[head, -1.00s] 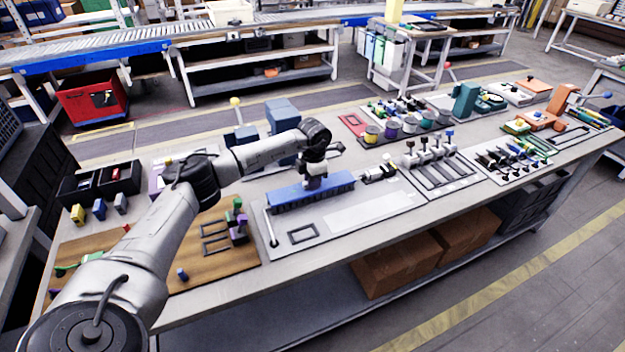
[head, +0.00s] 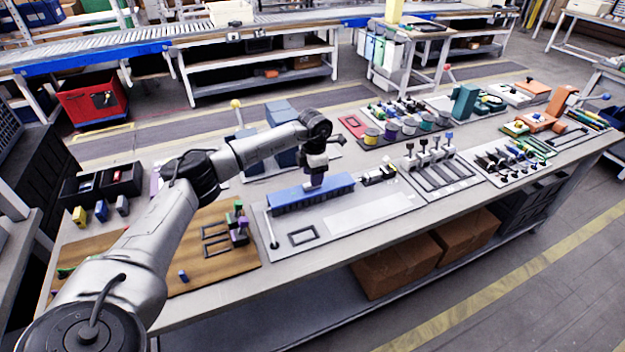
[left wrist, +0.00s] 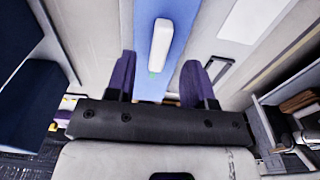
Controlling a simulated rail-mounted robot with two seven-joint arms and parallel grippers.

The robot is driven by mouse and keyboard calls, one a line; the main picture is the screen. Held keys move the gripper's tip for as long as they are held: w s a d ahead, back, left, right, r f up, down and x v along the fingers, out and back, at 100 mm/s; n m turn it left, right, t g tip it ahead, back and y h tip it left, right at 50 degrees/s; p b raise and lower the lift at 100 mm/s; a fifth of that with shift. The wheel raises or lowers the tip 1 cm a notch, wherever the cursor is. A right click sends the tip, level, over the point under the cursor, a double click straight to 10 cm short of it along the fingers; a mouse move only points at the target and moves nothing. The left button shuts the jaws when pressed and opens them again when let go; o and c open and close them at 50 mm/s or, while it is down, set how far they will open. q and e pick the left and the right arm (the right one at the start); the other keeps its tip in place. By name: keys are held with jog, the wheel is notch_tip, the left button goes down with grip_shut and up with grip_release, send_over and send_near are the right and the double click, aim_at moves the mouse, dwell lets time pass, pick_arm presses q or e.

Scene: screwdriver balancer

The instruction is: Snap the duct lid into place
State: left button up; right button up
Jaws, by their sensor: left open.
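The slotted blue duct (head: 300,201) lies on a grey board on the bench. A lighter blue lid (head: 336,181) lies along its top with a pale block handle on it. I cannot tell whether the lid is fully snapped in. In the left wrist view the lid (left wrist: 183,25) runs away below the gripper, with the white handle (left wrist: 160,45) upright in the middle. My left gripper (head: 313,178) is above the lid at the handle. In the left wrist view its two dark fingers (left wrist: 157,82) are apart, with nothing between them. My right gripper is not in view.
A dark rectangular frame (head: 302,235) and a thin rod (head: 272,232) are in front of the duct. A white strip (head: 370,212) lies beside them, clear. A small connector-like part (head: 380,174) is at the duct's right end. Blue blocks (head: 281,115) stand behind.

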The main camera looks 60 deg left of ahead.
pick_arm(q)
notch_tip(320, 180, up, 10)
jog(key=p, duration=0.2)
jog(key=shift+w, duration=0.15)
jog(key=shift+r, duration=0.1)
dwell(0.5)
